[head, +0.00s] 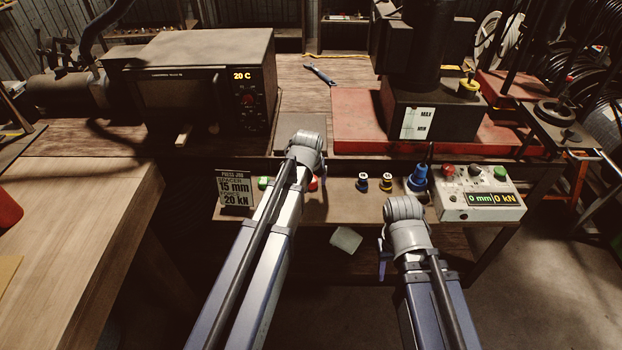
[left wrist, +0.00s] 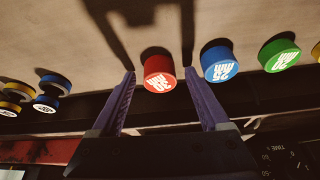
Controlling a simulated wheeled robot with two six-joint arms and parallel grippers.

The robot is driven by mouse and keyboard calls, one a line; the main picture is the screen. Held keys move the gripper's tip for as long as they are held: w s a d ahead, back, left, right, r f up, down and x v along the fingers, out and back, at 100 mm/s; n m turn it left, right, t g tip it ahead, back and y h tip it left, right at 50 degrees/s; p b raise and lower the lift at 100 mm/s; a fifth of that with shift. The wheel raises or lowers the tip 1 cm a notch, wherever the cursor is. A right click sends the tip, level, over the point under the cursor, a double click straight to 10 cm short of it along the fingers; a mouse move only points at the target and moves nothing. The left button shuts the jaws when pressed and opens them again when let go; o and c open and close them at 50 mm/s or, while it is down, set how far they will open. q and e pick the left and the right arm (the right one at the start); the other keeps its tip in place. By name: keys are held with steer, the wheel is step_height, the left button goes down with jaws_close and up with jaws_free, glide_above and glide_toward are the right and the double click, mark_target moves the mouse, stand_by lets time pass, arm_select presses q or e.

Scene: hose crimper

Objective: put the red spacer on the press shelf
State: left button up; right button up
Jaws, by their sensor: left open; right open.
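The red spacer (left wrist: 158,74), with a white marking that seems to read 30 mm, stands on a wooden shelf. In the head view only a bit of it (head: 313,184) shows beside my left arm. My left gripper (left wrist: 160,82) is open, its two purple fingertips on either side of the red spacer with a visible gap on each side. In the head view my left wrist hides these fingers. My right gripper (head: 384,260) hangs at the front right, apart from the spacers; little of its fingers shows. The long front shelf (head: 340,208) runs below the machine bench.
A blue spacer (left wrist: 219,63) and a green spacer (left wrist: 279,54) stand right of the red one in the wrist view. Small blue and yellow dies (head: 374,183), a blue bottle-like item (head: 417,178) and a control box (head: 480,195) are along the shelf. A sign (head: 235,188) reads 15 mm, 20 kN.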

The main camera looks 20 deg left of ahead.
arm_select(q)
steer(key=a+p+v, duration=0.1)
steer(key=p+v, duration=1)
steer(key=v, duration=0.1)
steer(key=s+d+f+m+g, duration=0.1)
steer(key=s+d+m+g, duration=0.3)
steer(key=s+d, duration=1.2)
steer(key=s+m, duration=0.2)
steer(key=shift+s+f+g, duration=0.2)
steer(key=shift+s+g, duration=0.1)
